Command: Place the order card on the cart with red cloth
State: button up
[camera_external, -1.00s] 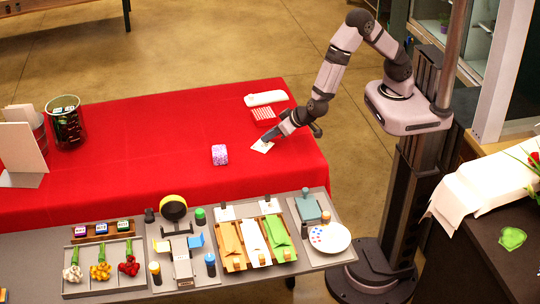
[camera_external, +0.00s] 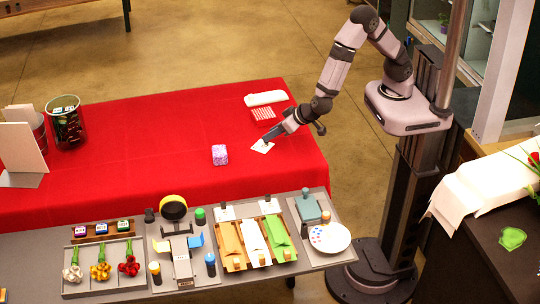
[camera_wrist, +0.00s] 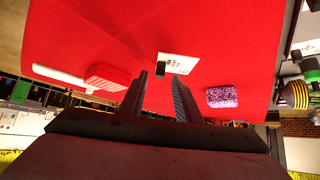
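The order card (camera_external: 262,147) is a small white card lying flat on the red cloth (camera_external: 120,150), towards its right end. In the wrist view the card (camera_wrist: 184,63) shows printed marks and a small dark block (camera_wrist: 160,70) at its near left edge. My gripper (camera_external: 267,137) is just above and beside the card in the outside view. In the wrist view my gripper (camera_wrist: 160,80) has its two fingers apart, with nothing seen held between them. The card lies beyond the fingertips.
A purple speckled block (camera_external: 219,154) sits left of the card. A red-and-white striped item (camera_external: 264,114) and a white roll-like item (camera_external: 265,98) lie behind it. A bucket (camera_external: 66,122) stands far left. A grey bench (camera_external: 45,255) with flowers and tools runs along the front.

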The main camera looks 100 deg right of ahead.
jog(key=s+a+r+n+t+y, duration=0.1)
jog(key=s+a+r+n+y, duration=0.4)
jog(key=a+r+y, duration=0.4)
jog(key=s+d+f+n+g+h, duration=0.1)
jog(key=s+d+n+g, duration=0.1)
jog(key=s, duration=0.7)
jog(key=s+d+f+n+g+h, duration=0.1)
jog(key=s+d+g, duration=0.4)
jog(key=s, duration=0.5)
jog(key=shift+d+f+n+h, duration=0.3)
jog(key=shift+d+f+n, duration=0.3)
jog(key=shift+d, duration=0.55)
